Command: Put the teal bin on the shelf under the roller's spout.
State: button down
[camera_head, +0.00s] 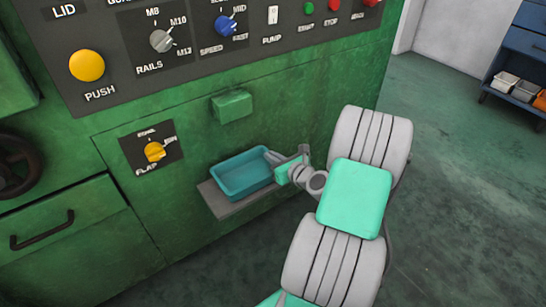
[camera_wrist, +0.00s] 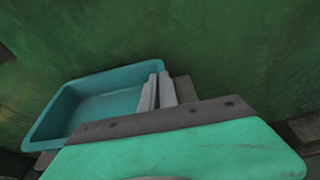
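The teal bin (camera_head: 243,176) is empty and upright over the grey shelf (camera_head: 213,198) on the green machine's front. It appears to rest on the shelf, below and slightly right of the green box-like spout (camera_head: 232,106). My gripper (camera_head: 274,158) reaches in from the right to the bin's right end. In the wrist view, the bin (camera_wrist: 105,105) lies left of my gripper (camera_wrist: 159,92). The two pale fingers are close together, one on each side of the bin's right wall, and appear shut on it. The fingers partly hide that wall.
The yellow flap knob (camera_head: 154,152) is left of the shelf. Above is a control panel with a yellow push button (camera_head: 87,66) and several knobs. A drawer handle (camera_head: 42,231) and dark handwheel (camera_head: 18,165) are at left. Open floor (camera_head: 455,190) lies to the right.

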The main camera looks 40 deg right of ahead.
jog(key=shift+f+b, duration=0.3)
jog(key=shift+f, duration=0.25)
jog(key=c, duration=1.6)
grip_release()
jog(key=shift+o, duration=0.2)
jog(key=shift+s, duration=0.1)
jog(key=p+v, duration=0.2)
jog(key=v, duration=0.5)
jog(key=shift+d+r+p, duration=0.1)
jog(key=shift+r+p, duration=0.05)
jog(key=shift+p, duration=0.25)
jog(key=a+r+n+g+y+p, duration=0.4)
jog(key=a+r+n+g+p, duration=0.4)
jog(key=a+r+n+p, duration=1.05)
jog(key=s+a+r+n+g+h+p, duration=0.1)
jog(key=s+a+r+n+p, duration=0.1)
jog(key=r+n, duration=0.4)
jog(key=s+a+r+n+g+h+p, duration=0.1)
jog(key=s+a+r+n+p, duration=0.2)
jog(key=s+r+n+p, duration=0.2)
jog(key=s+a+r+n+g+h+p, duration=0.1)
jog(key=s+r+n+p, duration=0.3)
jog(key=r, duration=0.5)
jog(key=a+n+h, duration=0.1)
jog(key=n, duration=0.1)
jog(key=shift+a+r+n+p, duration=0.15)
jog(key=shift+r+n+p, duration=0.2)
